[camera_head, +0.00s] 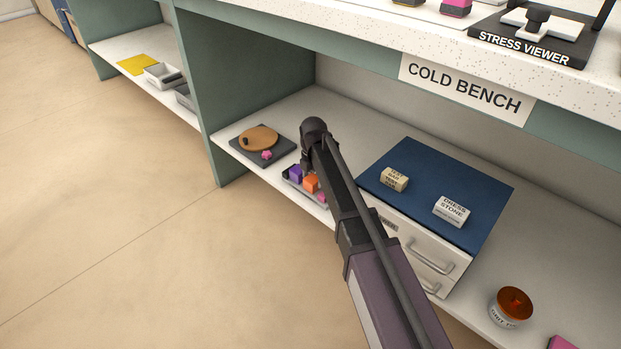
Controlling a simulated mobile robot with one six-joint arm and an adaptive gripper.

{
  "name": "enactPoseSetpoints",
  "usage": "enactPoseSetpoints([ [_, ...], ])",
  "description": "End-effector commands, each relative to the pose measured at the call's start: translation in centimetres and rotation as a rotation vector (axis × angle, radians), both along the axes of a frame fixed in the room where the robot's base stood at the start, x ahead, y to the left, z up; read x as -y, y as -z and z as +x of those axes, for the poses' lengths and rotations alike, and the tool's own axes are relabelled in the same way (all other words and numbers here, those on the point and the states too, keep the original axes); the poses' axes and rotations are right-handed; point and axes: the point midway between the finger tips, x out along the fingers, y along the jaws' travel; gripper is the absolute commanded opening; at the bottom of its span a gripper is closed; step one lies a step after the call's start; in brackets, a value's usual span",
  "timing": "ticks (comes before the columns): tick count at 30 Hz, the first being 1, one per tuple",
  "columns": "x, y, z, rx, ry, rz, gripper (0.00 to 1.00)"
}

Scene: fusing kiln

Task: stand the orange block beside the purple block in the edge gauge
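The orange block (311,183) is in a small shallow tray (317,203) on the lower shelf. The purple block (296,172) is in the same tray, to its left. I cannot tell whether this tray is the edge gauge; no label shows on it. My arm reaches in from the lower right, and its dark end (307,160) is just above and behind the tray. The arm covers the right part of the tray. The fingertips are too small and dark to make out. No block is seen lifted in my gripper.
A pink block (322,197) shows in the tray's right end. A dark plate (246,151) with a tan disc stands left. Right is a drawer unit (430,252) with a blue top (425,178) carrying two labelled stones. An amber-topped jar (513,305) stands near the shelf edge.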

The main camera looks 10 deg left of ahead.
Motion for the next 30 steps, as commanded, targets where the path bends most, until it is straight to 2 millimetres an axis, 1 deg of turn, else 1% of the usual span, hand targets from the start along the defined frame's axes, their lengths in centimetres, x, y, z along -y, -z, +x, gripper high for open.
enactPoseSetpoints([
  [8, 0.0, -0.2, 0.0, 0.000, 0.000, 0.000, 0.78],
  [14, 0.1, -1.1, 0.0, 0.000, 0.001, 0.000, 0.78],
  [30, 0.1, -5.4, 0.1, 0.000, 0.001, 0.000, 0.78],
])
